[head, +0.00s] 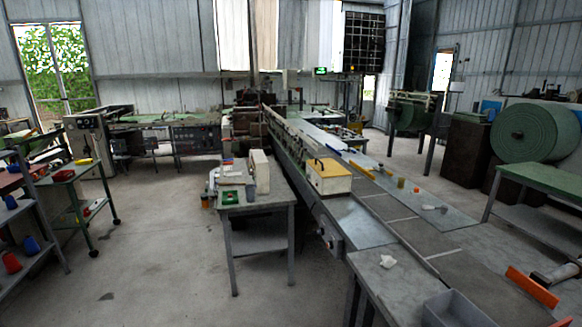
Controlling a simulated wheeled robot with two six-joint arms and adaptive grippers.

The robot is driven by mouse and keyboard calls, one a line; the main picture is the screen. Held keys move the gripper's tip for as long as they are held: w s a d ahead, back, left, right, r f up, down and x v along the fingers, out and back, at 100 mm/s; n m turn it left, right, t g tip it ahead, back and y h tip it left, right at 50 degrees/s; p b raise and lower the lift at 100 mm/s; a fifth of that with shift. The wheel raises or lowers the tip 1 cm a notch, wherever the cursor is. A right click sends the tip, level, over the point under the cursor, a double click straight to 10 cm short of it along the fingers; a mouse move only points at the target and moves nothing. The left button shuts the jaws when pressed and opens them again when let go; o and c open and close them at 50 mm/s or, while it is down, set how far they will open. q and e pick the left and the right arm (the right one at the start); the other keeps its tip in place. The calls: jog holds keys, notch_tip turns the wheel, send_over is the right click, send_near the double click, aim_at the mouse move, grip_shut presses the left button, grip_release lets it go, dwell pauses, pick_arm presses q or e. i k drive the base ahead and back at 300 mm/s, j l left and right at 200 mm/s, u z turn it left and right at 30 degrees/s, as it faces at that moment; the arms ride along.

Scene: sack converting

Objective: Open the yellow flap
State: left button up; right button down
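A box with a yellow top flap (329,167) stands on the long conveyor line near the middle of the head view. The flap lies flat over the box and looks closed. A small dark handle or bar shows on its left part. The box's pale front wall (331,186) shows below the flap. I cannot make out a hinge or latch at this distance.
A grey table (255,205) with a pale upright case and small items stands left of the conveyor. A grey bin (455,308) and an orange bar (531,287) are at the lower right. Open concrete floor (150,255) lies at the left front.

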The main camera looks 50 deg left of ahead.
aim_at(326, 169)
jog(key=u, duration=1.35)
jog(key=i+j+u, duration=0.3)
jog(key=i, duration=0.6)
jog(key=i+j+u, duration=0.15)
jog(key=i+u, duration=0.15)
jog(key=i, duration=0.55)
